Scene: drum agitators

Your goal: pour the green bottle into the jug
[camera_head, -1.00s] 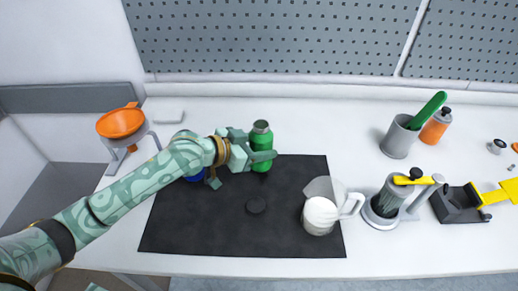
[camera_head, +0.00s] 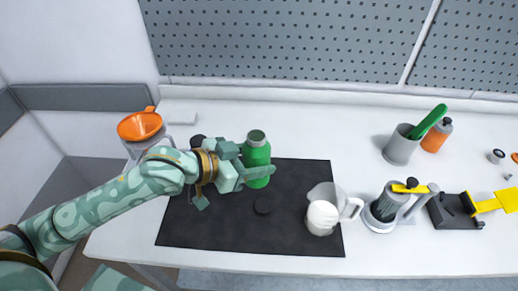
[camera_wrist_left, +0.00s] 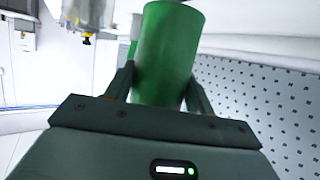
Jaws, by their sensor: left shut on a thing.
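The green bottle (camera_head: 257,156) is upright over the back edge of the dark mat (camera_head: 215,232). It appears uncapped, with a grey neck. My left gripper (camera_head: 258,170) is shut around its body from the left. The bottle also shows between the fingers in the left wrist view (camera_wrist_left: 166,55). It looks raised, but its underside is hidden by the gripper. The clear jug (camera_head: 322,214) stands upright on the mat's right part, its handle to the right and something white inside. It is to the right of and nearer than the bottle, and apart from it. My right gripper is out of view.
A dark round thing (camera_head: 198,141) shows behind my left arm. An orange funnel (camera_head: 140,125) is at left. A grinder-like device (camera_head: 384,208), grey cup (camera_head: 401,147) and orange bottle (camera_head: 437,136) stand right.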

